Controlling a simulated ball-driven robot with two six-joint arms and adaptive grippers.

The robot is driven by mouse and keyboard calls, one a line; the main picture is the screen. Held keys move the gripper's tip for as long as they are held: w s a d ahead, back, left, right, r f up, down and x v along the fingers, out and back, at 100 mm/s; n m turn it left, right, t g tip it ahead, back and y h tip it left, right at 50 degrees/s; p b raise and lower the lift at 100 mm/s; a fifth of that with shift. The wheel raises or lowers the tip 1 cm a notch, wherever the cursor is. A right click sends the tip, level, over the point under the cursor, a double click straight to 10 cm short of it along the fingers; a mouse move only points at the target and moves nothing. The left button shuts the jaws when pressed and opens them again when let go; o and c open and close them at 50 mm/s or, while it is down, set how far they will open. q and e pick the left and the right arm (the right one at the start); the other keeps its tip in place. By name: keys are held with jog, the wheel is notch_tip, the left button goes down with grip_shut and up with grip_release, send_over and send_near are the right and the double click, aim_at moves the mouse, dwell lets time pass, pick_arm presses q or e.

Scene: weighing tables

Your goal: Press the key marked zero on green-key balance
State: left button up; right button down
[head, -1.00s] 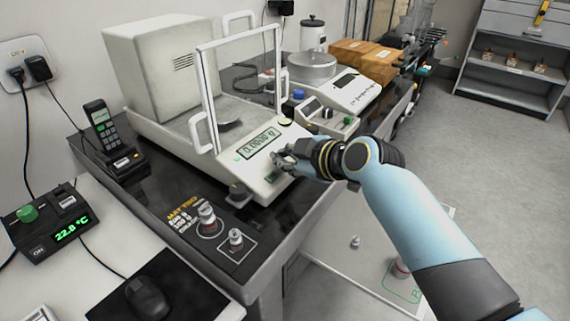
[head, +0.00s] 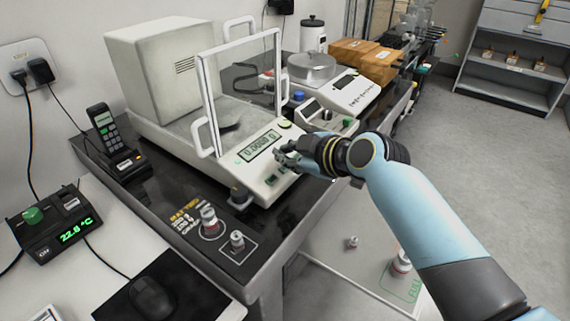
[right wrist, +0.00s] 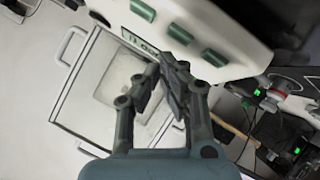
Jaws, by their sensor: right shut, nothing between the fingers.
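The green-key balance (head: 228,172) is white with a glass draft shield and stands on the dark bench top. Its lit display (head: 262,146) reads about 0.0000 g, and green keys (head: 272,181) sit on its sloping front panel. The right wrist view shows several green keys (right wrist: 180,33) beside the display (right wrist: 140,38); I cannot read their marks. My right gripper (head: 281,157) is shut and empty, over the key side of the panel. In the right wrist view its fingertips (right wrist: 175,68) appear close to the keys; contact cannot be told. My left gripper is out of view.
Weights (head: 209,221) stand at the bench's front. A phone (head: 103,124) is at left. Floor is clear at right.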

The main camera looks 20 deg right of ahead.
jog(key=r+p, duration=0.2)
jog(key=r, duration=0.1)
jog(key=s+r+p, duration=0.1)
jog(key=shift+d+r, duration=0.15)
jog(key=shift+d, duration=0.25)
dwell(0.4)
